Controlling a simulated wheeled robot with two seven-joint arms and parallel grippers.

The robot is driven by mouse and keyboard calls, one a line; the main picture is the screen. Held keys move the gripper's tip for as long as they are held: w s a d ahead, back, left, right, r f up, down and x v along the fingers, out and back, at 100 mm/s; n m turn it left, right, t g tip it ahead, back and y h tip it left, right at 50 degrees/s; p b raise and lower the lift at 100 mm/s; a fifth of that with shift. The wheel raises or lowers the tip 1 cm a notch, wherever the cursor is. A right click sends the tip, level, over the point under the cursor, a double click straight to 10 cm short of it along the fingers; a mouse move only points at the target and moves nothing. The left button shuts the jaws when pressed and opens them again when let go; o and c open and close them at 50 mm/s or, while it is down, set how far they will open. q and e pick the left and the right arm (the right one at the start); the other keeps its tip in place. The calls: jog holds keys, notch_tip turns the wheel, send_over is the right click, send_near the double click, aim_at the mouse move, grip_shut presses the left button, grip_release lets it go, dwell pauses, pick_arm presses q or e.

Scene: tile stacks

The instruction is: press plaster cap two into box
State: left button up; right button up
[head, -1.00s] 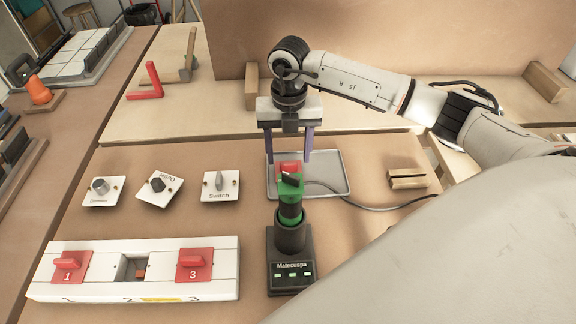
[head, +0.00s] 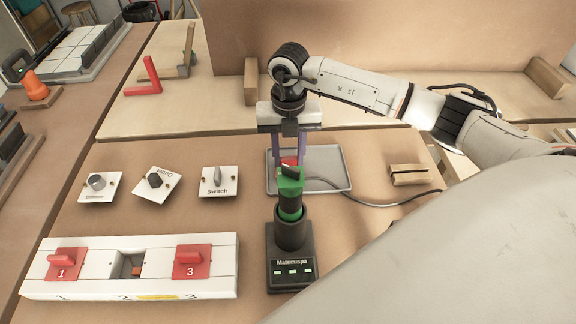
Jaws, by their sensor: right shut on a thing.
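A red plaster cap (head: 289,160) is in the grey tray (head: 333,184), mostly hidden behind the green-topped tool. My right gripper (head: 302,160) is over the tray with its fingers low and close together, shut on the red cap. The white box strip (head: 215,281) lies at front left. Its middle opening, box two (head: 128,265), is uncovered, with a small orange-brown part inside. Red caps sit over box one (head: 65,264) and box three (head: 192,262). My left gripper is not in view.
A green and black tool (head: 290,205) stands in a dark base in front of the tray, close to my right gripper. Dimmer (head: 99,187), outlet (head: 156,184) and switch plates (head: 218,181) lie behind the strip. A slotted wooden block (head: 416,174) and a cable lie right.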

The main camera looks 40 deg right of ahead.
aim_at(289, 158)
jog(key=shift+r+p, duration=0.95)
jog(key=shift+r, duration=1.55)
